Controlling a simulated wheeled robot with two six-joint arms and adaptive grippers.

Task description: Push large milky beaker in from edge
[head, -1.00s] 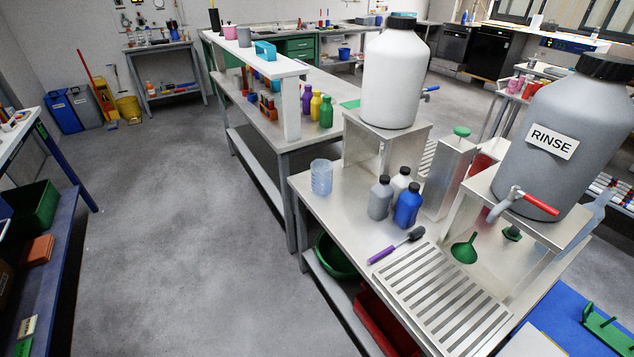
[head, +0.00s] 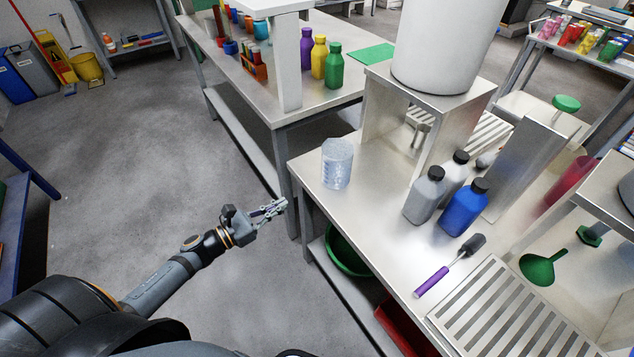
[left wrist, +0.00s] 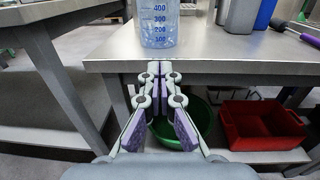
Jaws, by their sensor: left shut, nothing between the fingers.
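The large milky beaker (head: 337,163) stands upright near the left edge of the steel table (head: 365,225). In the left wrist view the beaker (left wrist: 158,22) shows graduation marks, and its base is close to the table's front edge; its top is cut off. My left gripper (head: 277,207) is shut and empty, off the table's left side, apart from the beaker. In the left wrist view my left gripper (left wrist: 158,70) has its fingertips together, in front of the table edge and below the beaker. My right gripper is not in view.
Grey (head: 424,195) and blue (head: 464,207) bottles stand right of the beaker, beside a white one. A purple-handled brush (head: 432,282) lies near the front. A green basin (left wrist: 180,125) and red bin (left wrist: 258,125) sit below. The tabletop around the beaker is clear.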

